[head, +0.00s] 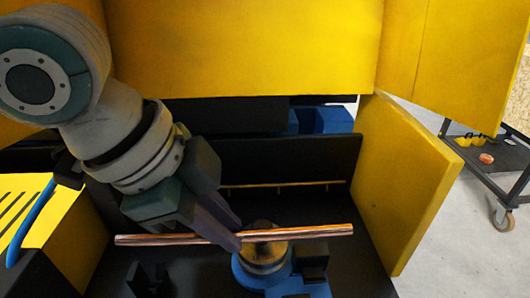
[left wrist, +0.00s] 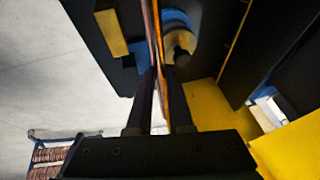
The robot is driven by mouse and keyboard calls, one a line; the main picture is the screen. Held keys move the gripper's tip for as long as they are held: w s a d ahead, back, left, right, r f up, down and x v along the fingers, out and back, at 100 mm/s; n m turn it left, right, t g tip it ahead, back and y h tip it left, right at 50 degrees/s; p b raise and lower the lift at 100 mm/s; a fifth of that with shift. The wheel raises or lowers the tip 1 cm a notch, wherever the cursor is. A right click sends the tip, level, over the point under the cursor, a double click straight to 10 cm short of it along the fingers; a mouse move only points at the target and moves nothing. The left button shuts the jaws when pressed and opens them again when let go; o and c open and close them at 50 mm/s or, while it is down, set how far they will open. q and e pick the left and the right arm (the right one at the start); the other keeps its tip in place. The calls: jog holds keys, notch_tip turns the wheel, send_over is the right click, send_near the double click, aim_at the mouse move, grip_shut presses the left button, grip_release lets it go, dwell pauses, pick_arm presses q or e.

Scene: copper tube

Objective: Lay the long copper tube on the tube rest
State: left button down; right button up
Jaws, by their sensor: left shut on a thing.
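The long copper tube (head: 310,232) lies nearly level across the head view. My left gripper (head: 232,236) is shut on it a little left of the tube's middle. In the left wrist view the tube (left wrist: 153,40) runs up from between the two fingers (left wrist: 161,98). Below the tube's left part stands a small black notched bracket (head: 148,280), which looks like part of the tube rest; a gap shows between them. The tube passes over a round brass-coloured piece on a blue base (head: 264,257); I cannot tell whether they touch. My right gripper is out of view.
A thin copper-coloured rod (head: 285,185) runs along the back of the black bay. A yellow panel (head: 405,185) stands at the right, and a large yellow housing (head: 245,50) hangs above. A dark cart (head: 490,160) stands farther right on the grey floor.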

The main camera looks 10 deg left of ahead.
pick_arm(q)
jog(key=shift+f, duration=0.1)
jog(key=shift+s, duration=0.1)
notch_tip(320, 180, down, 9)
jog(key=b, duration=0.4)
jog(key=shift+f, duration=0.2)
jog(key=shift+w+a+f+b, duration=0.25)
jog(key=shift+w+b, duration=0.15)
jog(key=shift+w, duration=0.1)
